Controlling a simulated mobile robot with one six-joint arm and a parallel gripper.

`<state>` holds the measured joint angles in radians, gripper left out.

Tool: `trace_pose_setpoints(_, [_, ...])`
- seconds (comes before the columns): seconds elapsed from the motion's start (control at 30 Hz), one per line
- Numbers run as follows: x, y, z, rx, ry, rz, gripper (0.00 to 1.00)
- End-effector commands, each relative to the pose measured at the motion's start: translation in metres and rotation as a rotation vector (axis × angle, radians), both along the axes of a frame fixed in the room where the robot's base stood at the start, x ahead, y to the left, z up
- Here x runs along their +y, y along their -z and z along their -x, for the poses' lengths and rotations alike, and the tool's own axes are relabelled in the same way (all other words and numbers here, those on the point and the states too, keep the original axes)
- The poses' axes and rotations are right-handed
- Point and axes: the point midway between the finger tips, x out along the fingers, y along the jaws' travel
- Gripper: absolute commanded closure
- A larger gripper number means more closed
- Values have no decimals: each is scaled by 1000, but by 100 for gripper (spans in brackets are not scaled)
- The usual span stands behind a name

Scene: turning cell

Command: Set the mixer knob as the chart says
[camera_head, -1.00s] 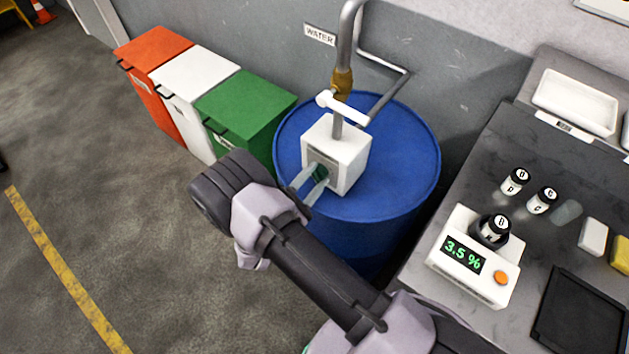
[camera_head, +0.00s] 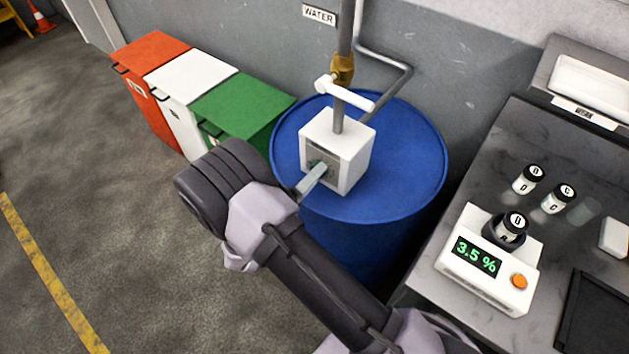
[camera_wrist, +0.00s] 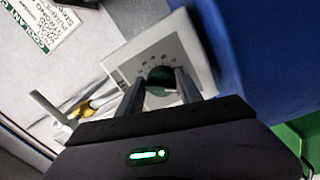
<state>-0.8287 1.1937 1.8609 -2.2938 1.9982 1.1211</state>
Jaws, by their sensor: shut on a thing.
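The mixer is a white box (camera_head: 352,148) on top of the blue drum, under the water pipe. Its round, dark green knob (camera_wrist: 160,77) is on the front face, with small dial marks around it that I cannot read. My gripper (camera_wrist: 160,86) is shut on the knob, one finger on each side. In the head view my gripper (camera_head: 319,167) reaches the box's front and hides most of the knob. The knob's pointer is not clear. A chart (camera_wrist: 38,24) with a green heading shows in the wrist view; its lines are too small to read surely.
The blue drum (camera_head: 410,170) stands between the green bin (camera_head: 240,105) and the grey bench (camera_head: 480,165). On the bench a white meter (camera_head: 487,268) reads 3.5 %, with a small bottle (camera_head: 512,228) in its holder. A white lever (camera_head: 345,93) sits above the mixer.

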Motion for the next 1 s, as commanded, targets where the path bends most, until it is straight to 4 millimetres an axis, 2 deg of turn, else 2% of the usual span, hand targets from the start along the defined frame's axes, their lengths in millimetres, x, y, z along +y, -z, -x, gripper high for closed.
trace_pose_setpoints(0.03, [0,6,0,-19,-1,-29,98])
trace_pose_setpoints(0.6, [2,6,-2,-328,-2,-422,98])
trace_pose_setpoints(1.0, [4,2,-3,-438,-5,-563,98])
